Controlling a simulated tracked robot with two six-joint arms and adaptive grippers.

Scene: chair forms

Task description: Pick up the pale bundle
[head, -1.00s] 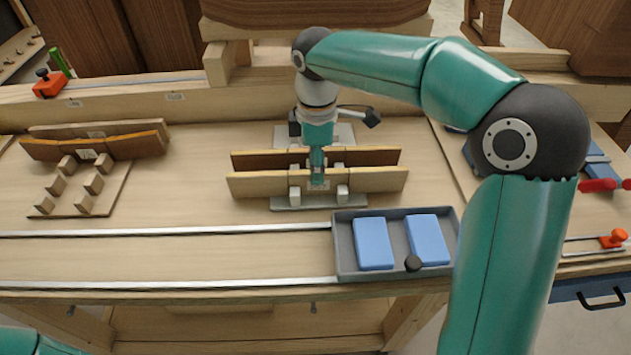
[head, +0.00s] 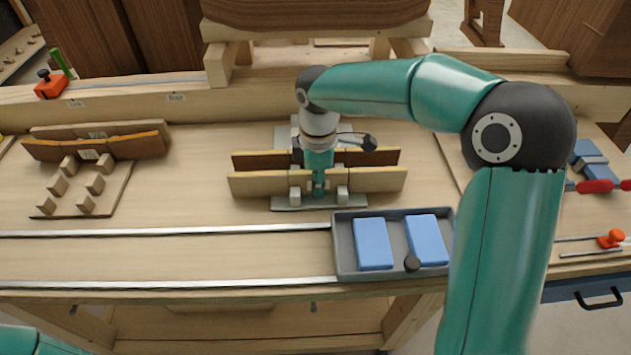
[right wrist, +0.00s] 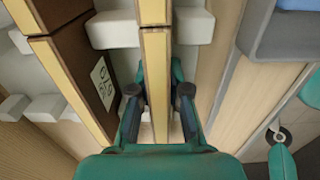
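The pale bundle (head: 258,183) stands on edge in a grey slotted holder (head: 290,205) at the middle of the bench. A darker brown bundle (head: 252,161) stands just behind it. My right gripper (head: 318,190) points down over the middle of the pale bundle. In the right wrist view my right gripper (right wrist: 159,96) has one finger on each side of the pale bundle (right wrist: 156,70), with narrow gaps, so it looks open around it. The dark bundle (right wrist: 72,85) with a printed label lies left of the fingers. My left gripper is out of view.
A grey tray (head: 343,255) with two blue blocks sits right in front of the holder. Metal rails (head: 200,232) run along the front. Red-handled clamps (head: 600,186) lie at the right.

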